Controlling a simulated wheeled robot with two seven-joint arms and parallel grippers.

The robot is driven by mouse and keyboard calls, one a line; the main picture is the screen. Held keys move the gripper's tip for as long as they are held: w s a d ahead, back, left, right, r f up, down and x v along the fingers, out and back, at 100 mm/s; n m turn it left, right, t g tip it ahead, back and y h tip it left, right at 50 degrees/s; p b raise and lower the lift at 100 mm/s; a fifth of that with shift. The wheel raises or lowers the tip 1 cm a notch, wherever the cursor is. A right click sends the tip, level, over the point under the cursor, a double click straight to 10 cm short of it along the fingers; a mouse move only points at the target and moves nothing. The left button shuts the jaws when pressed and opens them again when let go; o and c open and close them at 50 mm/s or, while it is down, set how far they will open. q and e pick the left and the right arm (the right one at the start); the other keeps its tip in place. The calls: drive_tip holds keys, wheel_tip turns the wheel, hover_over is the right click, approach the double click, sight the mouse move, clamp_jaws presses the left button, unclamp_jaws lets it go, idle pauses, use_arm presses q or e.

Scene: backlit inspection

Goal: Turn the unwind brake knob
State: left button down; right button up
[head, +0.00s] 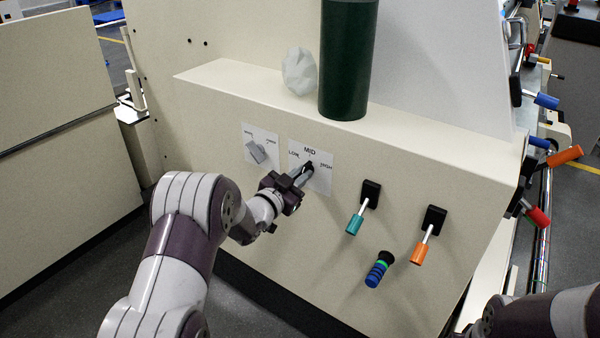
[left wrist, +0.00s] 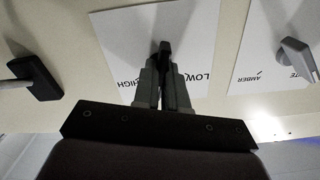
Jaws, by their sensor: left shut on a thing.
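The unwind brake knob is a small black knob (head: 308,167) on a white label plate (head: 322,184) marked LOW, MID and HIGH, on the cream machine front. My left gripper (head: 302,175) reaches it from the left and is shut on it. In the left wrist view the black knob (left wrist: 164,52) shows between the fingertips of the left gripper (left wrist: 163,68), with LOW and HIGH on either side of it. The fingers hide part of the knob, so its exact pointing is hard to tell. My right gripper is not seen; only a dark part of my right arm shows at the lower right.
A grey knob (head: 256,152) on another label plate sits left of the held knob. To the right are a teal-handled lever (head: 355,222), an orange-handled lever (head: 420,250) and a blue-and-green banded handle (head: 377,270). A dark green cylinder (head: 347,60) and a crumpled white lump (head: 299,71) stand on the ledge.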

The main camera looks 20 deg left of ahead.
use_arm(q)
drive_tip(key=shift+r+n+p, duration=0.2)
drive_tip(key=shift+n+p, duration=0.35)
drive_tip(key=shift+n, duration=0.95)
drive_tip(key=shift+w, duration=0.1)
drive_tip(key=c, duration=1.3)
unclamp_jaws()
drive_tip(key=shift+o, duration=0.6)
drive_tip(key=shift+f, duration=0.15)
drive_tip(key=v, duration=1.2)
drive_tip(key=shift+s, duration=0.3)
